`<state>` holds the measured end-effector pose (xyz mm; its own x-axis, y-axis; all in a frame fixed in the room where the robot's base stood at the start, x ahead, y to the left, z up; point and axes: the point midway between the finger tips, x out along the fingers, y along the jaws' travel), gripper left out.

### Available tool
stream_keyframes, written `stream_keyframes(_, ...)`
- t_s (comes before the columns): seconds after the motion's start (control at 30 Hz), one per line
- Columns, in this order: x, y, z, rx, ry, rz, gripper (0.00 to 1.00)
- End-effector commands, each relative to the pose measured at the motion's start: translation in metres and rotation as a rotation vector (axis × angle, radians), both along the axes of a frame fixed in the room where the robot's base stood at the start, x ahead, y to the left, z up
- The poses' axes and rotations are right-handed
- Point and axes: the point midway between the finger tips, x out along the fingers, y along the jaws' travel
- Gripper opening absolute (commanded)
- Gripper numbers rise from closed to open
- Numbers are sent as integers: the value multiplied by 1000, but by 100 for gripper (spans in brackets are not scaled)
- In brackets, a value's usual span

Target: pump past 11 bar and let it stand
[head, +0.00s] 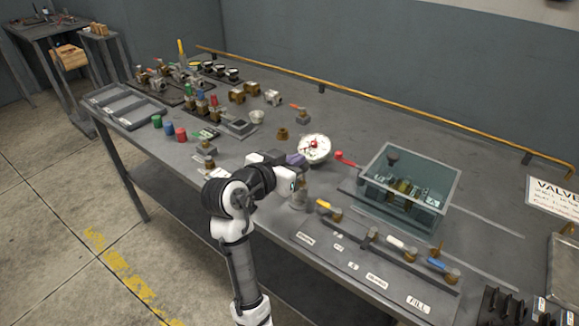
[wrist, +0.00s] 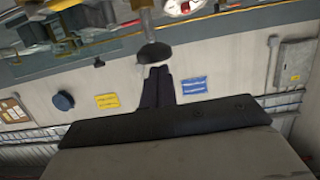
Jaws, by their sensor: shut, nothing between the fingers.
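My gripper (head: 297,159) is shut and empty above the bench, just left of a round white gauge (head: 314,148) with a red centre. The gauge reading is too small to make out. A red-ended lever (head: 343,157) sticks out between the gauge and a clear-walled tank (head: 452,192). Metal fittings stand inside the tank. In the wrist view the dark closed fingers (wrist: 159,85) point at a dark rounded knob (wrist: 154,53) on a metal stem. I cannot tell whether they touch. Yellow (head: 324,204), white (head: 394,241) and blue (head: 436,263) valve handles line the front.
Labels, one reading FILL (head: 418,304), lie along the front edge. Several valves, fittings and coloured cups (head: 168,128) crowd the bench's left half beside a grey tray (head: 122,106). A brass pipe (head: 400,108) runs along the back. Clear bench top lies behind the tank.

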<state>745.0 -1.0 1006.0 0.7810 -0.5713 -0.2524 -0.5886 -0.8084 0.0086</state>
Motion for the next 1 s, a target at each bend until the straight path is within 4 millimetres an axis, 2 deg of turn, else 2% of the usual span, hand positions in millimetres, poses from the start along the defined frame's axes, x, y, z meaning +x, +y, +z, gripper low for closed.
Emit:
stream_keyframes(0.03,-1,2,8,-1,-3,2,0)
stream_keyframes(0.07,-9,9,6,-1,-6,7,0)
stream_keyframes(0.2,-36,28,14,0,-8,6,0)
stream_keyframes(0.43,-67,50,26,0,-7,4,0)
stream_keyframes(0.6,-76,56,29,-1,-4,3,0)
stream_keyframes(1.0,-77,56,30,-1,-4,1,0)
